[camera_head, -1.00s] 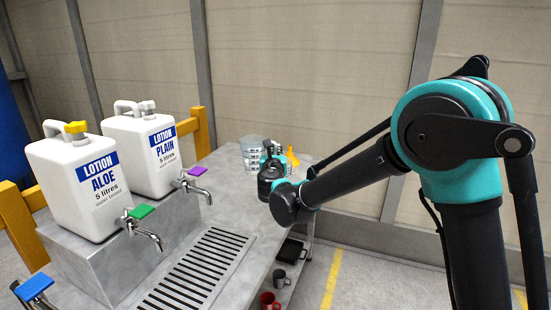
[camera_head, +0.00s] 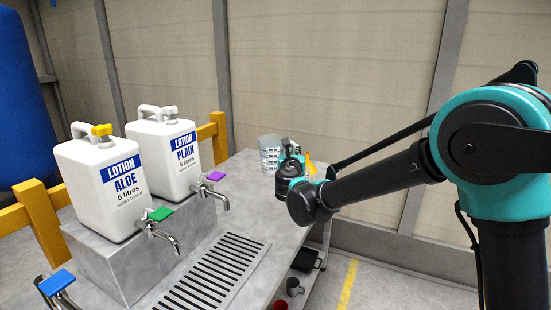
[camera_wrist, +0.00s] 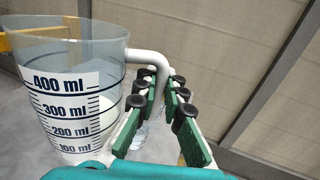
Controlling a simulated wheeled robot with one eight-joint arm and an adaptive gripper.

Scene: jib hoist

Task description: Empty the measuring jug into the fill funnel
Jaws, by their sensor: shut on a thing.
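The measuring jug (camera_wrist: 66,95) is clear, with a dark millilitre scale, and fills the left of the wrist view. It stands roughly upright there. A pale patch shows low inside it, probably lotion; the amount is unclear. My gripper (camera_wrist: 160,92) is shut on its white handle, which runs between the green finger pads. In the head view the jug (camera_head: 269,150) is at the far end of the bench, with my gripper (camera_head: 289,165) just right of it. An orange piece (camera_head: 309,166) shows behind my gripper, possibly the fill funnel; most of it is hidden.
Two white lotion cans, aloe (camera_head: 105,185) and plain (camera_head: 168,155), stand on a grey block at left, with taps in front. A slotted drain grate (camera_head: 222,268) lies in the bench top (camera_head: 245,222). Mugs (camera_head: 294,287) sit on a lower shelf at right.

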